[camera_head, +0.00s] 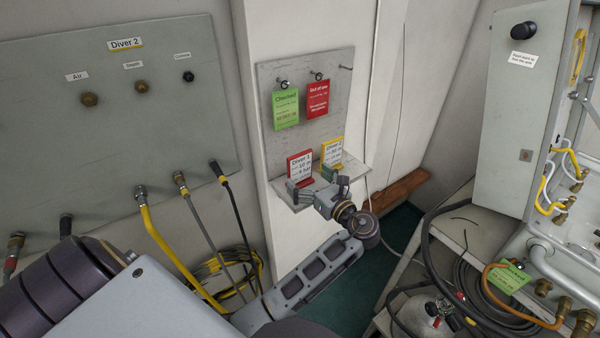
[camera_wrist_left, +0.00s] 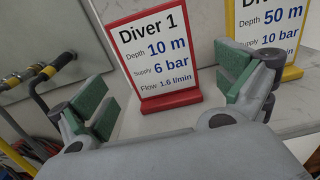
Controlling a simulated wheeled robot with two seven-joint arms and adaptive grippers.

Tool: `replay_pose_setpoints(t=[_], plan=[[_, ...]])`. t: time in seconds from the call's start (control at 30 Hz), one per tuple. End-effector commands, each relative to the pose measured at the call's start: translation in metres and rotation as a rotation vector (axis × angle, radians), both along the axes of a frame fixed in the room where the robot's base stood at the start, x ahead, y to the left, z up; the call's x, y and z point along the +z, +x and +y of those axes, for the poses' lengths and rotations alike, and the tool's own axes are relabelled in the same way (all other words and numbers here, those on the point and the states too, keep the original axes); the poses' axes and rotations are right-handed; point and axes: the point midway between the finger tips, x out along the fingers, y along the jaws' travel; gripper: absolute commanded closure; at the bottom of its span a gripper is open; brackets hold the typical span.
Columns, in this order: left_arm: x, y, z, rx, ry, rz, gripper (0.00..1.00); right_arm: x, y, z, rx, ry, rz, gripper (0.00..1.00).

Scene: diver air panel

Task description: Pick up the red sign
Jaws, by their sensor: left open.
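The red sign (camera_head: 299,166) is a red-framed stand with a white "Diver 1" card, upright on the small grey shelf (camera_head: 290,200). In the left wrist view the red sign (camera_wrist_left: 155,60) stands straight ahead, with its red base on the shelf. My left gripper (camera_head: 312,181) is open just in front of it. Its green-padded fingers (camera_wrist_left: 170,92) appear on either side of the sign's lower part, with nothing held. I cannot tell how far the fingers are from the sign. My right gripper is not in view.
A yellow "Diver 2" sign (camera_head: 332,153) stands close to the right of the red sign. Above, a green tag (camera_head: 286,109) and a red "Out of use" tag (camera_head: 317,99) hang on the grey board (camera_head: 340,100). The hose panel (camera_head: 110,130) is at left.

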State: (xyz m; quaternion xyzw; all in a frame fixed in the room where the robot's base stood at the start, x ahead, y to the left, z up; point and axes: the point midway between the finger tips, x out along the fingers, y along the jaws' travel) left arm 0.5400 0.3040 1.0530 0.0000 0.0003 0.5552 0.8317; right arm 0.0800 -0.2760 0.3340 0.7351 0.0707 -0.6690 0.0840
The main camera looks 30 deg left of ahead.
Motion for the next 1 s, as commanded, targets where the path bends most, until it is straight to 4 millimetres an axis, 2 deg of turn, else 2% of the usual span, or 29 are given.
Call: replay_pose_setpoints(t=[0.17,0.33,0.57,0.87,0.9,1.0], plan=[[0.001,0.009,0.019,0.002,0.002,-0.001,0.0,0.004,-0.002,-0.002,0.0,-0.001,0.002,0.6],[0.0,0.015,0.034,0.001,0.002,-0.001,0.0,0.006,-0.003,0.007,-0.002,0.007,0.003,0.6],[-0.001,0.016,0.037,0.0,0.0,0.0,0.0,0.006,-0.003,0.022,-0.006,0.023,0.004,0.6],[-0.001,0.016,0.037,0.0,0.0,0.0,0.0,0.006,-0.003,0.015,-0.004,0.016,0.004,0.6],[-0.001,0.016,0.037,0.0,0.001,0.0,0.01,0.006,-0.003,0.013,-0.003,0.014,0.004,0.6],[-0.001,0.016,0.037,0.0,0.0,0.0,0.14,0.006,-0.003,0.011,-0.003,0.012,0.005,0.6]])
